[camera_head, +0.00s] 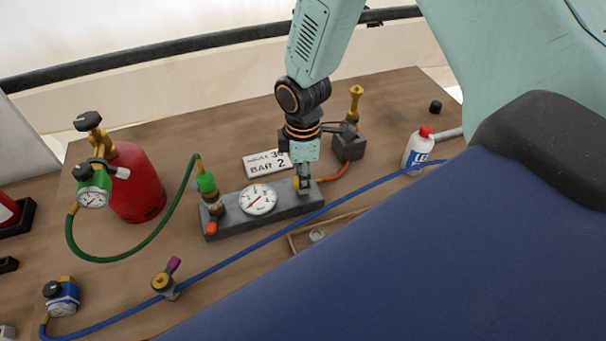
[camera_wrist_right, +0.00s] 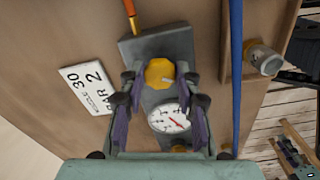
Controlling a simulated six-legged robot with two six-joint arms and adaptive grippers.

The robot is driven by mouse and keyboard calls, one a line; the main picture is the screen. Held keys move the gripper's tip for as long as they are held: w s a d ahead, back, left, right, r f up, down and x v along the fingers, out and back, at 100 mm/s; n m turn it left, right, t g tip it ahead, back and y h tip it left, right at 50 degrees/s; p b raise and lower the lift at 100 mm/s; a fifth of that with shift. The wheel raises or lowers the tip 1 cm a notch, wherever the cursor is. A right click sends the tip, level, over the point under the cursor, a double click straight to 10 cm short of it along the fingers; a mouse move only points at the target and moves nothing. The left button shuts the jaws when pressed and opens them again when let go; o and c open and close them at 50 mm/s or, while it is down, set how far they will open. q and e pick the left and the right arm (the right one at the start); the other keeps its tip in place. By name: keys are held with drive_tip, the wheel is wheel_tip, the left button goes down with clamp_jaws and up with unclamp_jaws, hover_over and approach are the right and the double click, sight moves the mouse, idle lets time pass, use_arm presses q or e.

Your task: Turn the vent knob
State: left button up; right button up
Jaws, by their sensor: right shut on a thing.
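The yellow vent knob (camera_wrist_right: 159,73) sits at one end of a grey block (camera_wrist_right: 180,46) in the right wrist view. In the head view the same grey block (camera_head: 262,217) lies on the table, and the knob (camera_head: 297,183) is mostly hidden by my gripper at its right end. My right gripper (camera_head: 303,187) points down onto the knob. In the wrist view its two fingers (camera_wrist_right: 160,82) are on either side of the knob, shut on it. A white dial gauge (camera_head: 258,199) with a red needle sits beside the knob on the block. My left gripper is not in view.
A red cylinder (camera_head: 137,183) with a green hose (camera_head: 130,258) stands left. A blue hose (camera_head: 230,256) crosses in front of the block. A "BAR 2" card (camera_head: 267,163) lies behind it. A small grey block with a brass fitting (camera_head: 348,146) and a white bottle (camera_head: 417,150) stand right.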

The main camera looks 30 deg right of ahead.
drive_tip(key=shift+c, duration=0.4)
drive_tip(key=shift+s+r+m+p, duration=0.1)
drive_tip(key=shift+m+p, duration=0.6)
drive_tip(key=shift+m, duration=0.3)
drive_tip(key=m+p, duration=0.2)
drive_tip(key=m, duration=0.1)
drive_tip(key=m+p, duration=0.2)
drive_tip(key=m, duration=0.2)
drive_tip(key=shift+s+a, duration=0.1)
drive_tip(key=shift+m+p, duration=1)
drive_tip(key=shift+m, duration=0.9)
drive_tip(key=o, duration=1.1)
